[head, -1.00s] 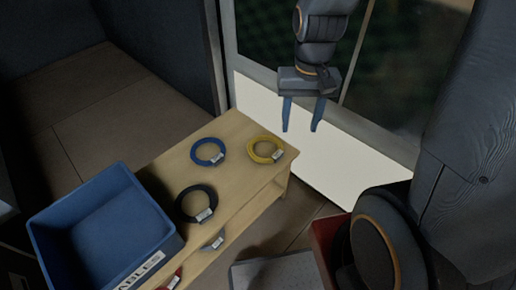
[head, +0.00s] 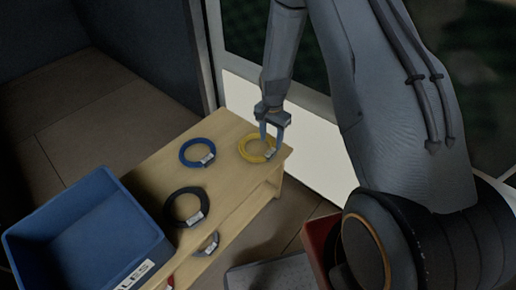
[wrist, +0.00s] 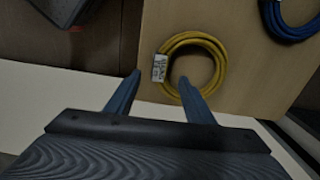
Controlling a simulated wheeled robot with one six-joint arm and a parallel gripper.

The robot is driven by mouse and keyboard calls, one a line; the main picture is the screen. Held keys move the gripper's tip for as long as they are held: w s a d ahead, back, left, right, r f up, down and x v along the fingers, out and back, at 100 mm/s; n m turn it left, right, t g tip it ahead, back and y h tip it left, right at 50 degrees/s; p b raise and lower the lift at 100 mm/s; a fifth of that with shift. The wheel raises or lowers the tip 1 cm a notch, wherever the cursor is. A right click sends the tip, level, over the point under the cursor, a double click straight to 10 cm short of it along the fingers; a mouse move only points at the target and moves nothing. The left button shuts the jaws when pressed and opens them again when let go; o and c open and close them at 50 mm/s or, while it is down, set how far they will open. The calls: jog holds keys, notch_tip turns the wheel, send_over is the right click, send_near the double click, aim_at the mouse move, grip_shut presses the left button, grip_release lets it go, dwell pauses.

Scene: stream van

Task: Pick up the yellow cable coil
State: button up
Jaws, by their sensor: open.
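The yellow cable coil (head: 243,147) lies flat near the far right end of the wooden shelf top. It also shows in the wrist view (wrist: 222,62), with a white label on its left side. My gripper (head: 272,146) is open and empty, pointing down at the coil's label side. In the wrist view my fingertips (wrist: 160,80) reach the coil's near part: one finger tip overlaps the ring's opening, the other is left of the label, outside the ring. I cannot tell whether the fingers touch the coil.
A blue cable coil (head: 183,160) and a black cable coil (head: 168,216) lie on the same wooden top (head: 150,181). A blue bin (head: 140,262) stands at the left. A grey coil (head: 211,241) sits on a lower shelf. A red box (head: 318,236) is on the floor at right.

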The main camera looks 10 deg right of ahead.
aim_at(270, 152)
jog(key=shift+f+p, duration=0.35)
jog(key=shift+f, duration=3.05)
jog(key=shift+c, duration=0.3)
grip_shut()
